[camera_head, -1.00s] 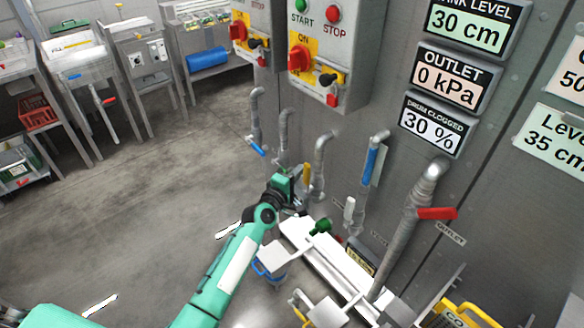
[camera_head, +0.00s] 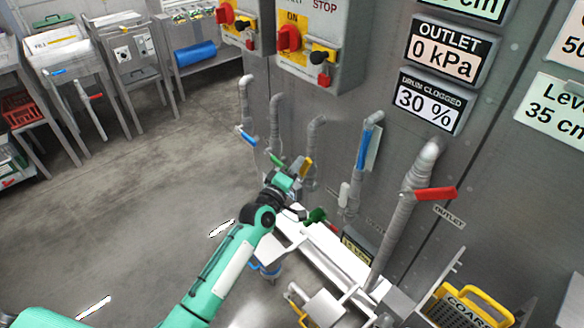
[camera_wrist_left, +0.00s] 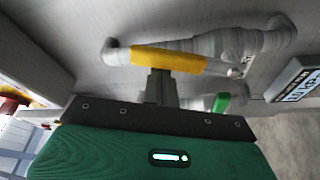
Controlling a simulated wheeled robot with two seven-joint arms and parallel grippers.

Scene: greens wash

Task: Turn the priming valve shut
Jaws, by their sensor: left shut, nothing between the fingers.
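A yellow valve handle (camera_head: 307,167) sits on a bent grey pipe on the wall, and shows large in the left wrist view (camera_wrist_left: 168,61). No readable label tells me which handle is the priming valve. My left gripper (camera_head: 297,168) is shut and empty. In the wrist view its fingertips (camera_wrist_left: 160,78) are right at the lower edge of the yellow handle; whether they touch it I cannot tell. A green handle (camera_head: 276,160) is just left of the gripper, and also shows in the wrist view (camera_wrist_left: 221,102). My right gripper is out of view.
Other pipes carry a blue handle (camera_head: 246,136), another blue handle (camera_head: 363,147) and a red handle (camera_head: 436,193). Switch boxes (camera_head: 325,45) and a drum display (camera_head: 430,101) hang above. A white trough (camera_head: 340,262) lies below. Open floor (camera_head: 130,210) is at left.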

